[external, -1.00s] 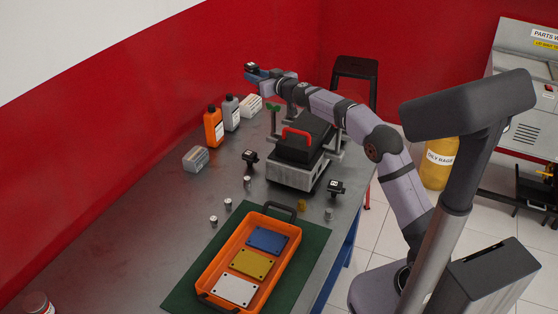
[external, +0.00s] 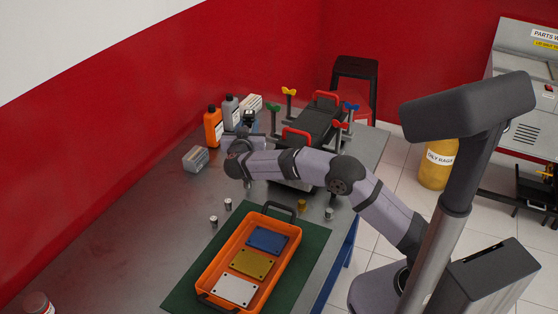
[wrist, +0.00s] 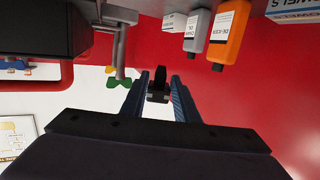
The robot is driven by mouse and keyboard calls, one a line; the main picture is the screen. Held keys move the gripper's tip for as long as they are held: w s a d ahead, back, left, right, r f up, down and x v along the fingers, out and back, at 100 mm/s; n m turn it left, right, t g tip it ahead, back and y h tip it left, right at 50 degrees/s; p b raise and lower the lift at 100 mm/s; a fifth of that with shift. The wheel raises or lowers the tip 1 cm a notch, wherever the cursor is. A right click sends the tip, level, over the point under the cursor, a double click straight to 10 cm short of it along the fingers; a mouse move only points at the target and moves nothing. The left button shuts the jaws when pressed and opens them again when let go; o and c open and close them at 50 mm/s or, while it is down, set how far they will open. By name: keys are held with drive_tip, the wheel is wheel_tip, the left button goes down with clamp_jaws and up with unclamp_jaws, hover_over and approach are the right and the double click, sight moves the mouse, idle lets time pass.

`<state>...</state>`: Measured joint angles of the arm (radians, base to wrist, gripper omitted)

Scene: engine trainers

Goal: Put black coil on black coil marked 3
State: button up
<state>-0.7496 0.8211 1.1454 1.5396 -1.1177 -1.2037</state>
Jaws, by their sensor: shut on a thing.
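A black coil (external: 249,115) is held in my gripper (external: 247,128), left of the engine block, in the external view. In the wrist view the coil (wrist: 158,84) sits between the two blue fingers, which are shut on it. The engine block (external: 318,122) has a black top, red handles and coloured wing knobs. The other black coils, which stood by the near side of the engine, are hidden behind my arm. No coil marked 3 can be made out.
An orange bottle (external: 213,126) and a grey bottle (external: 231,112) stand close to my gripper on its left. An orange tray (external: 214,262) with blue, yellow and white plates lies on a green mat (external: 306,262). Small metal cylinders (external: 228,204) stand nearby. The left bench is mostly clear.

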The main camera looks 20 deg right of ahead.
drive_tip(key=shift+f+b, duration=0.3)
drive_tip(key=shift+f, duration=4.65)
drive_tip(key=shift+f, duration=0.15)
drive_tip(key=o, duration=1.2)
drive_tip(key=shift+c, duration=0.2)
drive_tip(key=shift+s, duration=0.1)
drive_tip(key=shift+s+a, duration=0.2)
drive_tip(key=shift+s, duration=0.1)
drive_tip(key=shift+v, duration=1.2)
wheel_tip(320, 180, up, 7)
